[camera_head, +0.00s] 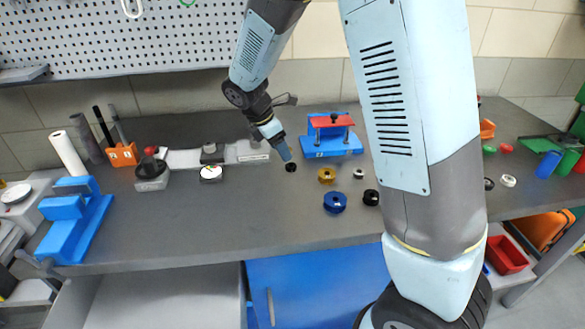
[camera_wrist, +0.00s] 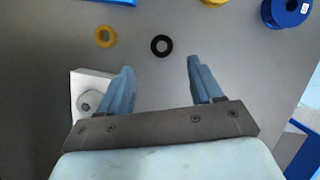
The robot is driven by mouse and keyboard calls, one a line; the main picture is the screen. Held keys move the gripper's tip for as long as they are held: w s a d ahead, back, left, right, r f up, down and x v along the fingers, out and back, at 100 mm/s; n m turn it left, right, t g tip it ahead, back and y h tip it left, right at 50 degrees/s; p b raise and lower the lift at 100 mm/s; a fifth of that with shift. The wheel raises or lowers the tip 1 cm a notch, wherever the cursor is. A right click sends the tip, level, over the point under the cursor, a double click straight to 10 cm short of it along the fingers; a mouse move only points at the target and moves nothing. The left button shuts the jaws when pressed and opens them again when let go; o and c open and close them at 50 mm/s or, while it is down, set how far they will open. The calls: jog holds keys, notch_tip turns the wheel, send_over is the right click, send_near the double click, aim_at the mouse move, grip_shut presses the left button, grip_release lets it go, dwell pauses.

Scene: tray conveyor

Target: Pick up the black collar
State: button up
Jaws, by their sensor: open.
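The black collar (camera_wrist: 161,45) is a small black ring lying flat on the grey bench in the wrist view. It shows ahead of the gap between my fingertips, slightly toward the left finger's side, with nothing touching it. In the head view the collar (camera_head: 291,167) is a small dark disc just below my fingertips. My gripper (camera_wrist: 160,68) is open and empty, its two blue fingers spread wide. In the head view my gripper (camera_head: 284,154) points down at the bench; its finger gap is hard to make out.
A yellow ring (camera_wrist: 105,36) lies left of the collar. A white plate with a grey knob (camera_wrist: 78,83) is by my left finger. A blue spool (camera_head: 335,202), a brass-coloured part (camera_head: 326,175) and another black part (camera_head: 371,197) stand right. A blue fixture (camera_head: 332,146) is behind.

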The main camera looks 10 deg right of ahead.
aim_at(288, 166)
jog(key=shift+x, duration=3.4)
jog(key=shift+s+d, duration=0.15)
jog(key=c, duration=1.1)
